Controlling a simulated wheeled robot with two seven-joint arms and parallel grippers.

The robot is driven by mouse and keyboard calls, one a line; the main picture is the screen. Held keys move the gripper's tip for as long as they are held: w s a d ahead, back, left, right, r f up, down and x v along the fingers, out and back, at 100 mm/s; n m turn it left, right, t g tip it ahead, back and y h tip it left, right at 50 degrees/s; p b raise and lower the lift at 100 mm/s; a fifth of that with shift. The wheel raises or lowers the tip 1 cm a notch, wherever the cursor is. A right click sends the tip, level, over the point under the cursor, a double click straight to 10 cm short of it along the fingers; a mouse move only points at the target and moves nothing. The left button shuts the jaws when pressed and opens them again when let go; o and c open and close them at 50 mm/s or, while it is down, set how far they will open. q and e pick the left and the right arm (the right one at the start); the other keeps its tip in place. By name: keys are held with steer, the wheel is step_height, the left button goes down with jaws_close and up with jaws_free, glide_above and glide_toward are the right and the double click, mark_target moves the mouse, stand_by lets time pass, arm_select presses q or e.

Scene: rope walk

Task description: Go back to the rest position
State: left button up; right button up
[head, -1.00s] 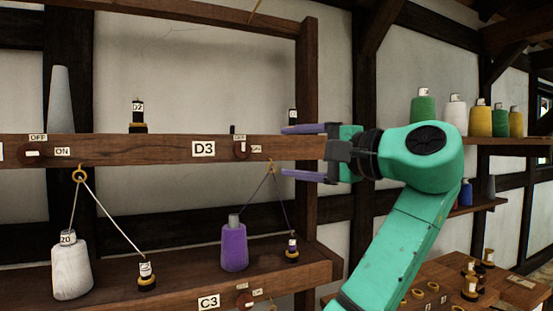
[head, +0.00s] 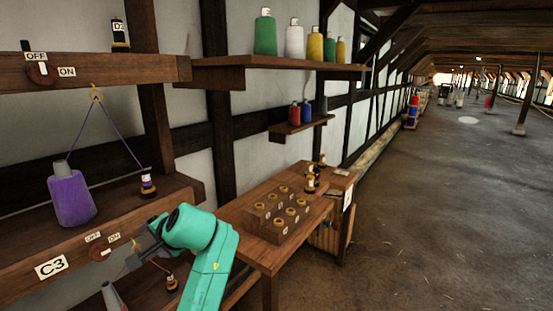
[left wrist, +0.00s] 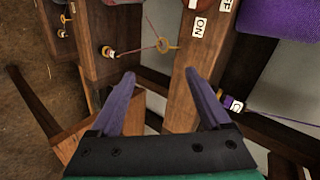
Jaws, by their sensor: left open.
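My left gripper (head: 138,254) is low in the head view, near the right end of the C3 rail (head: 80,259). My green left arm partly hides it there. In the left wrist view the two purple fingers of the left gripper (left wrist: 159,78) stand apart with nothing between them. A wooden rail end (left wrist: 195,65) and a yellow ring (left wrist: 165,45) with a thin thread lie beyond the fingers. I cannot tell whether the fingers touch anything. My right gripper is in neither view.
A purple cone (head: 71,197) and a small bobbin (head: 147,186) stand on the rack shelf. A wooden table (head: 262,249) with a block of bobbins (head: 262,222) is right of my arm. The floor (head: 430,210) at the right is open.

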arm_select(q)
steer(key=s+d+f+n+g+h, duration=0.1)
steer(key=s+f+h, duration=0.1)
steer(key=s+f, duration=0.55)
steer(key=s+f+h, duration=0.3)
steer(key=s+f, duration=0.1)
steer(key=f, duration=0.7)
steer(key=s+d+f+n+g+h, duration=0.1)
steer(key=s+d+f+h, duration=0.15)
steer(key=s, duration=0.45)
steer(key=s+d+f+n+g+h, duration=0.1)
steer(key=s+d+f+h, duration=0.2)
steer(key=s, duration=0.4)
step_height(320, 180, down, 23)
steer(key=s+g+y, duration=0.1)
steer(key=s+y, duration=0.1)
steer(key=s+a+f+g+b, duration=0.1)
steer(key=s+a+f, duration=0.2)
steer(key=s+f, duration=1.3)
steer(key=shift+s+a+f+m, duration=0.15)
steer(key=shift+s+m, duration=0.15)
steer(key=shift+s, duration=0.3)
